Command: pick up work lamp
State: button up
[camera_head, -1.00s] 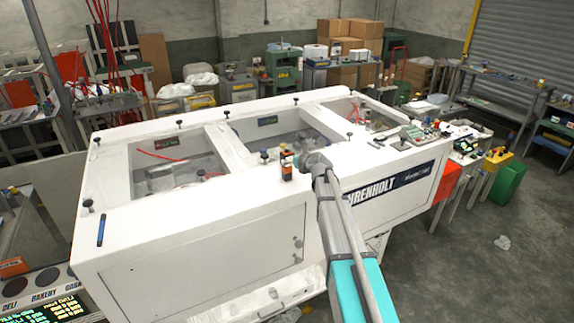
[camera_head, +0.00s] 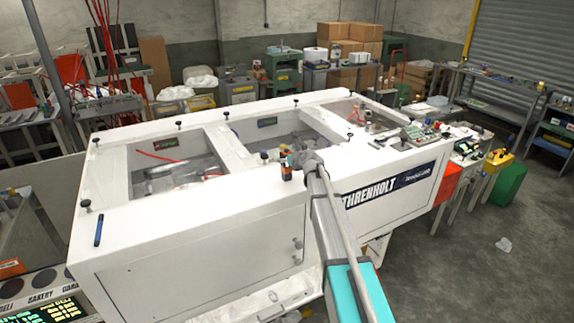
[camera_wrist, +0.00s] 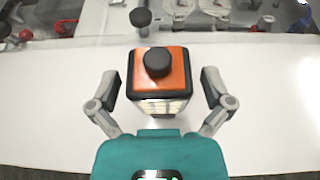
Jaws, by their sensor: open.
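The work lamp (camera_wrist: 158,72) has an orange top with black edges, a black knob and a pale front face. It stands upright on the white machine top (camera_wrist: 55,105). In the head view the lamp (camera_head: 286,166) is small, near the machine's front edge. My gripper (camera_wrist: 160,88) is open, with one finger on each side of the lamp and a visible gap on both sides. In the head view the end of my arm covers the gripper.
A black knob (camera_wrist: 141,18) stands just beyond the lamp. Openings with tools lie behind it. A blue marker-like item (camera_head: 99,231) lies at the machine's left front. The white top beside the lamp is clear.

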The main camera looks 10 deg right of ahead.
jog(key=c, duration=1.3)
jog(key=shift+r, duration=0.1)
notch_tip(320, 180, up, 3)
jog(key=p, duration=0.2)
jog(key=shift+f+p, duration=0.2)
jog(key=shift+p, duration=0.2)
jog(key=s+d+r+p, duration=0.2)
jog(key=s+r+p, duration=0.3)
jog(key=s, duration=0.1)
jog(key=s+d+r+p, duration=0.3)
jog(key=s+r+p, duration=0.2)
jog(key=s, duration=0.1)
jog(key=shift+s+d+r, duration=0.15)
jog(key=shift+s+d, duration=0.2)
jog(key=shift+s, duration=0.05)
